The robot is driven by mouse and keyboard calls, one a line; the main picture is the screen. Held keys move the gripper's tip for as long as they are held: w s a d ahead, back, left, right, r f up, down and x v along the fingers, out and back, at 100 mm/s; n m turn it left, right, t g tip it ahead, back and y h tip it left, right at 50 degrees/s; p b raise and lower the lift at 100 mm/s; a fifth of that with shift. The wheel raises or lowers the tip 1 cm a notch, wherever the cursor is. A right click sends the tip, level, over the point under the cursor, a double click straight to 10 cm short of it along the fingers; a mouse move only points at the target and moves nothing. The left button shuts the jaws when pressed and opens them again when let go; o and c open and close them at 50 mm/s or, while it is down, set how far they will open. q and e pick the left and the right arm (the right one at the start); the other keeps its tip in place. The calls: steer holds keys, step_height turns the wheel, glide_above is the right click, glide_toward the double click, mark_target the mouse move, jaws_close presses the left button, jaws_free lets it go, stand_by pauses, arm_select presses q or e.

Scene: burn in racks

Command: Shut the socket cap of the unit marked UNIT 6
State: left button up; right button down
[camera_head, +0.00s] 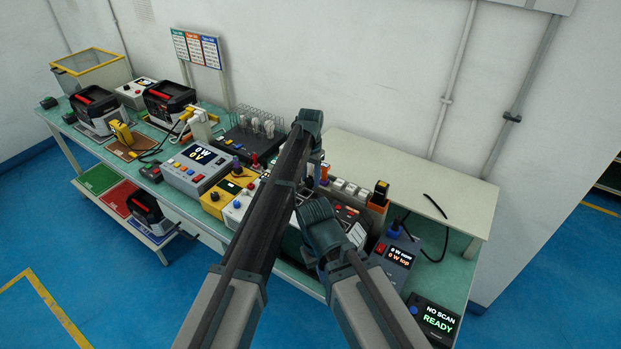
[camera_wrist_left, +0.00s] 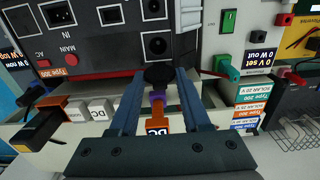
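In the left wrist view a dark unit (camera_wrist_left: 90,35) with a red-edged front panel fills the upper left. A round socket (camera_wrist_left: 157,44) is at the panel's right end. Just below it is a black round cap (camera_wrist_left: 158,76), apparently swung open. I cannot read a UNIT 6 marking. My left gripper (camera_wrist_left: 159,73) has its two fingers apart, with the cap showing between their tips; contact cannot be told. In the head view my arms cover this spot, and the left fingertips cannot be made out. My right gripper cannot be made out.
Below the cap, a purple-and-orange connector marked DC (camera_wrist_left: 157,112) shows between the fingers, near white DC blocks (camera_wrist_left: 101,110). A green connector (camera_wrist_left: 222,68) and type labels (camera_wrist_left: 250,94) are to the right. The bench also holds a grey meter (camera_head: 195,168) and NO SCAN display (camera_head: 436,318).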

arm_select(q)
jaws_close()
steer(key=shift+s, duration=0.1)
steer(key=shift+s+a+f+t+h, duration=0.1)
steer(key=shift+s+a+t+h, duration=0.2)
steer(key=shift+s+t+h, duration=0.25)
steer(key=shift+s+a+f+t+h+b, duration=0.1)
steer(key=shift+s+a+t+h+b, duration=0.1)
steer(key=shift+t+h+b, duration=0.35)
steer(key=shift+s+a+f+t+h+b, duration=0.15)
steer(key=shift+t+h+b, duration=0.15)
steer(key=shift+t+b, duration=0.4)
steer(key=shift+s+a+t+h+b, duration=0.2)
steer(key=shift+t+h+b, duration=0.3)
steer(key=shift+t+b, duration=0.35)
